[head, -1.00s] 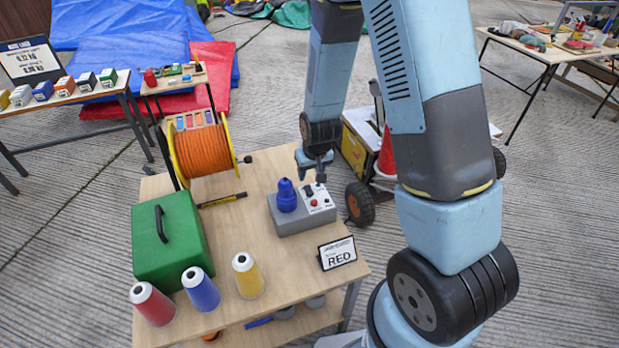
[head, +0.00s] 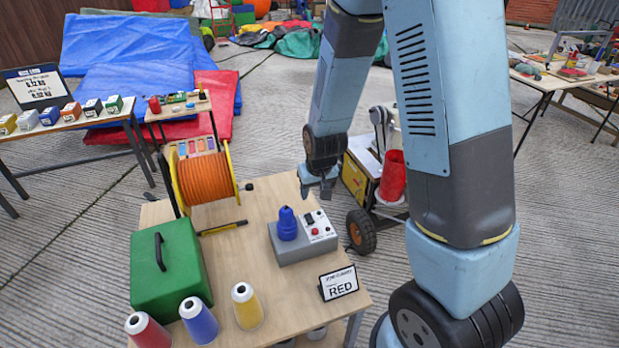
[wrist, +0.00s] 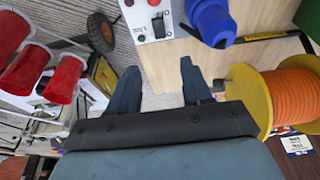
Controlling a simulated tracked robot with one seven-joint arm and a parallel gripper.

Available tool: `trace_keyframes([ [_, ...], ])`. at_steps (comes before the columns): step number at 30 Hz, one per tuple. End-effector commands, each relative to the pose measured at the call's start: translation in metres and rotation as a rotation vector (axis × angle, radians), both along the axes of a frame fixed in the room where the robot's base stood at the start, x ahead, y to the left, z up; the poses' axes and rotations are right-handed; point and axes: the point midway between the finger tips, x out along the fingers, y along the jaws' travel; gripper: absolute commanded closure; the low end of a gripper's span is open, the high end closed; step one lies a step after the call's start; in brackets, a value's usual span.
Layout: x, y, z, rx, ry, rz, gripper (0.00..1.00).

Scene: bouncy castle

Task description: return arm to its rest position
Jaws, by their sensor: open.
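My arm reaches down from the upper right in the head view. My gripper (head: 319,190) hangs above the back right part of the wooden table, just behind the grey control box. In the wrist view my gripper (wrist: 160,88) shows two separate blue-grey fingers with nothing between them. The grey control box (head: 303,252) carries a blue plug-like piece (head: 287,224), which stands upright on its left, and a panel with switches and a red button on its right. The box and the blue piece (wrist: 212,22) also show in the wrist view, beyond the fingertips.
An orange cable reel (head: 203,178) and a green case (head: 170,268) stand on the left of the table (head: 262,195). Red, blue and yellow cones (head: 247,307) stand at the front, and a RED sign (head: 338,283) at the right. A wheeled yellow machine (head: 355,178) is behind.

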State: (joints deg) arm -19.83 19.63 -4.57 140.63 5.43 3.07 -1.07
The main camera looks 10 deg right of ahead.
Motion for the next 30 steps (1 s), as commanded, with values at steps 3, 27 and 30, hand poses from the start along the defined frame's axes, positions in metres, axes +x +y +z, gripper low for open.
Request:
trace_keyframes([
  [3, 0.0, 0.0, 0.0, 0.0, 0.0, 0.0, 0.51],
  [27, -0.029, -0.043, 0.143, 0.049, -0.065, -0.062, 0.51],
  [30, -0.038, -0.05, 0.162, 0.052, -0.075, -0.073, 0.51],
])
